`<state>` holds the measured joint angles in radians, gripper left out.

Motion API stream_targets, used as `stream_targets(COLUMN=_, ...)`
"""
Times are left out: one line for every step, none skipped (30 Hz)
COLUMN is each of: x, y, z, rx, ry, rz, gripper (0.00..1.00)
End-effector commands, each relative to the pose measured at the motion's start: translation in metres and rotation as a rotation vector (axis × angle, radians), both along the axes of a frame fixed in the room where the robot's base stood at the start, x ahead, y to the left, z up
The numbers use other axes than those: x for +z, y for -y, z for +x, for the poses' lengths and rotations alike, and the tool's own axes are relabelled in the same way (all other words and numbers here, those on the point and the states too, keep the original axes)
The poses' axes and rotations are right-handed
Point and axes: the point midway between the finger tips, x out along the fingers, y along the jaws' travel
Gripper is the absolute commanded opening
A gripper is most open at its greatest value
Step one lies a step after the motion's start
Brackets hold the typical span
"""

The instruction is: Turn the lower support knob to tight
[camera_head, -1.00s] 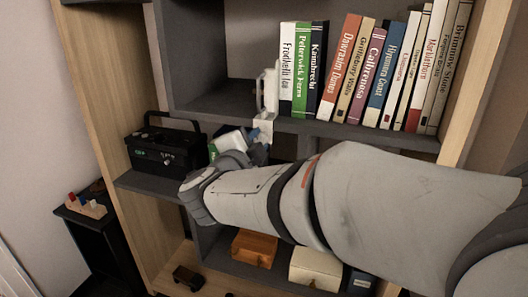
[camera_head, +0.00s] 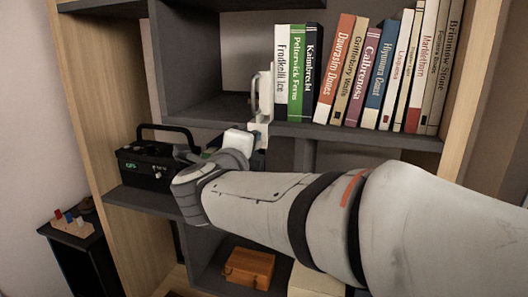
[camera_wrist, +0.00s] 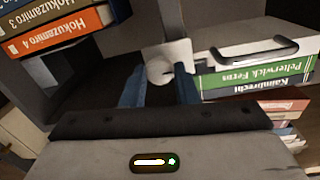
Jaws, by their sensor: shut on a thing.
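A white support with an upright handle-like part (camera_head: 265,92) is fixed at the shelf edge left of the books. Its lower part (camera_head: 259,131) is partly hidden by my wrist in the head view. In the wrist view the white support (camera_wrist: 180,52) shows with a round pale knob (camera_wrist: 159,71) on it. My gripper (camera_wrist: 158,82) has its two blue fingers on either side of this knob, shut on it. The knob's setting cannot be read. In the head view my fingers are hidden behind my wrist.
Upright books (camera_head: 375,75) stand on the shelf right of the support. A black radio-like box (camera_head: 145,168) with a handle sits on the lower left shelf, close to my wrist. A wooden box (camera_head: 250,268) lies on the bottom shelf. Dark shelf panels (camera_head: 190,60) surround the support.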

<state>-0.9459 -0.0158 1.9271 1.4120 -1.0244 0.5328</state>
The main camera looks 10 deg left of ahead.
Motion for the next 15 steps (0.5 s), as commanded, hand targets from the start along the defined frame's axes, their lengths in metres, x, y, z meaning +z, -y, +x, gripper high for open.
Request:
stream_targets(x=-0.0014, y=0.0002, z=0.0000, rx=0.000, ry=-0.001, rz=0.006, gripper=0.04)
stream_targets(x=-0.0012, y=0.0001, z=0.0000, rx=0.000, ry=0.000, rz=0.009, gripper=0.04)
stream_targets(x=-0.0010, y=0.0001, z=0.0000, rx=0.000, ry=0.000, rz=0.012, gripper=0.04)
stream_targets(x=-0.0010, y=0.0001, z=0.0000, rx=0.000, ry=-0.001, rz=0.013, gripper=0.04)
stream_targets(x=-0.0009, y=0.0002, z=0.0000, rx=0.000, ry=-0.001, rz=0.014, gripper=0.04)
stream_targets(x=-0.0008, y=0.0001, z=0.0001, rx=0.000, ry=-0.001, rz=0.015, gripper=0.04)
stream_targets(x=-0.0008, y=0.0001, z=0.0001, rx=0.000, ry=-0.001, rz=0.015, gripper=0.04)
stream_targets(x=-0.0007, y=0.0001, z=0.0001, rx=0.000, ry=-0.001, rz=0.015, gripper=0.04)
stream_targets(x=-0.0008, y=0.0001, z=0.0001, rx=0.000, ry=-0.001, rz=0.015, gripper=0.04)
stream_targets(x=-0.0008, y=0.0001, z=0.0001, rx=0.000, ry=-0.001, rz=0.015, gripper=0.04)
stream_targets(x=-0.0008, y=0.0001, z=0.0001, rx=0.000, ry=-0.001, rz=0.014, gripper=0.04)
stream_targets(x=-0.0008, y=0.0001, z=0.0001, rx=0.000, ry=-0.001, rz=0.014, gripper=0.04)
stream_targets(x=-0.0008, y=0.0001, z=0.0001, rx=0.000, ry=-0.001, rz=0.014, gripper=0.04)
stream_targets(x=-0.0008, y=0.0001, z=0.0001, rx=0.000, ry=-0.001, rz=0.014, gripper=0.04)
stream_targets(x=-0.0008, y=0.0001, z=0.0001, rx=0.000, ry=-0.001, rz=0.014, gripper=0.29)
